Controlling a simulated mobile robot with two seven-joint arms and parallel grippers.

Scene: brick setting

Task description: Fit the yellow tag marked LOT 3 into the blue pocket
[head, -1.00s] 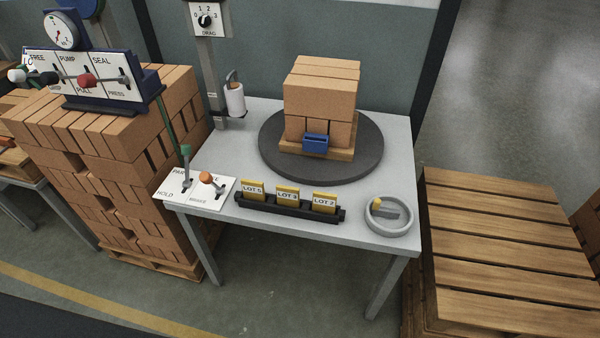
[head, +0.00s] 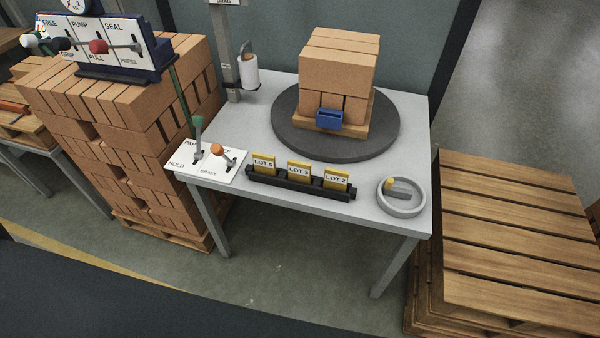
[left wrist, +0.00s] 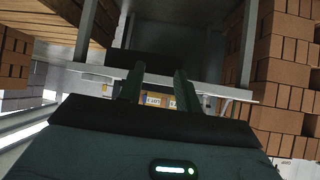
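The yellow LOT 3 tag (head: 299,172) stands in the middle of a black rack (head: 262,178) near the table's front edge. A yellow LOT 5 tag (head: 264,163) stands to its left and a yellow LOT 2 tag (head: 336,180) to its right. The blue pocket (head: 329,120) is on the front of the brick stack on the round dark turntable, behind the rack. My left gripper (left wrist: 158,82) shows in the left wrist view with its two fingers apart and nothing visibly held. Small yellow tags (left wrist: 153,100) show between and beyond the fingers, their lettering too small to read surely. My right gripper is in neither view.
A grey ring-shaped dish (head: 401,197) sits at the table's right front. A lever panel (head: 207,161) is at the left front corner. A post with a paper roll (head: 248,72) stands behind it. A brick pile is on the left, a wooden pallet (head: 515,235) on the right.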

